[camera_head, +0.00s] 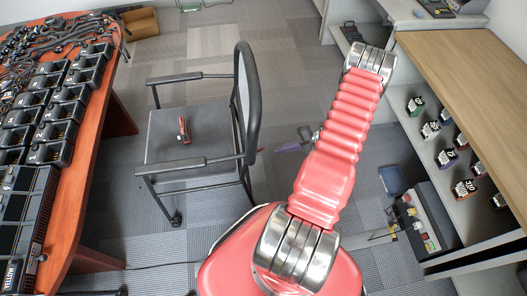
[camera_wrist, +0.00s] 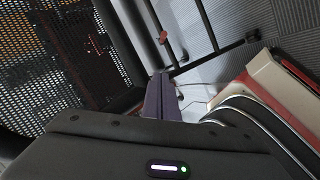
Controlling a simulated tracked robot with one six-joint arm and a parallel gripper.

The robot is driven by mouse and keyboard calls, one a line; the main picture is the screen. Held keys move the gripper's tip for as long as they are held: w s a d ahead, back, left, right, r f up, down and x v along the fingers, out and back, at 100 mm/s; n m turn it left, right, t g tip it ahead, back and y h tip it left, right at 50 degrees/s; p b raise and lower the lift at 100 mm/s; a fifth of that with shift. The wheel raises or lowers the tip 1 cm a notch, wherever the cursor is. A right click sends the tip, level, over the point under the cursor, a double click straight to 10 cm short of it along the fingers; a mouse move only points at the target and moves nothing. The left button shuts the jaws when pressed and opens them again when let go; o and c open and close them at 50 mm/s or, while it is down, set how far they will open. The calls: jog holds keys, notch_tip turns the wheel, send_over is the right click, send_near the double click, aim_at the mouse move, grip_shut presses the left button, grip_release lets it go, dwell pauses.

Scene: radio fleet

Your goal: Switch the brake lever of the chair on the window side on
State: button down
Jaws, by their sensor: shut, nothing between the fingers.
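A black chair (camera_head: 190,128) with a mesh back stands left of my arm in the head view; its mesh back fills the left of the wrist view (camera_wrist: 55,60). A small red lever end (camera_wrist: 163,37) shows by the chair's dark frame tubes, beyond my fingertips. I cannot tell which position it is in. My gripper (camera_head: 283,148) is right of the chair back in the head view. In the wrist view its purple fingers (camera_wrist: 162,88) are shut, empty and point toward the frame, apart from the red end. No window is in view.
A red-and-black object (camera_head: 183,130) lies on the seat. A table (camera_head: 88,135) with radio chargers stands at the left. A shelf unit (camera_head: 470,75) with radios stands at the right, a grey case (camera_head: 428,222) on the floor before it. Carpet behind the chair is clear.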

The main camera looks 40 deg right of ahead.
jog(key=shift+a, duration=0.1)
jog(key=w+a+f, duration=0.2)
jog(key=w+f, duration=0.5)
jog(key=w, duration=0.1)
jog(key=shift+w+a+f, duration=0.15)
jog(key=shift+a+f, duration=0.1)
jog(key=shift+f, duration=0.1)
jog(key=shift+f, duration=0.2)
dwell(0.6)
